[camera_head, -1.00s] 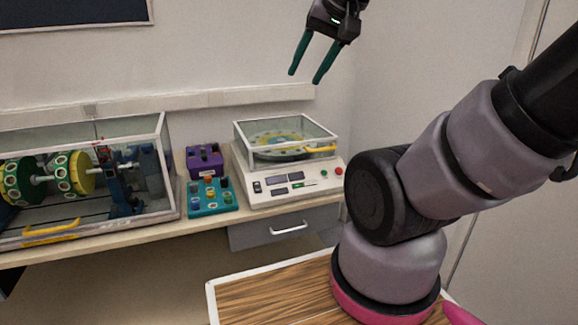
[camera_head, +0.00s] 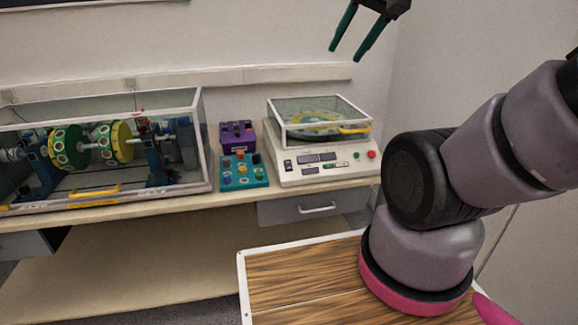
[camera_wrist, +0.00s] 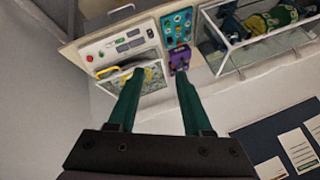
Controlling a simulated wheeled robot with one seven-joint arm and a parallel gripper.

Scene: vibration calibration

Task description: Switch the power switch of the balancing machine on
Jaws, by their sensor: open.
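The balancing machine appears to be the white unit (camera_head: 320,172) under a clear lid, at the right of the bench. Its front panel has a small dark switch (camera_head: 288,165) at the left, dark displays, and green and red buttons (camera_head: 371,155) at the right. I cannot tell the switch's position. My gripper (camera_head: 346,54) is open and empty, high in front of the wall, above the machine in the picture. In the wrist view, my gripper (camera_wrist: 160,76) has its fingers apart, with the white machine (camera_wrist: 112,50) beyond the left finger, and nothing between them.
A purple box (camera_head: 238,135) and a teal box with coloured knobs (camera_head: 243,171) stand left of the machine. A glass case (camera_head: 205,140) with green and yellow rotors fills the bench's left part. A drawer (camera_head: 300,209) is under the machine. The lid has a yellow handle (camera_head: 354,130).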

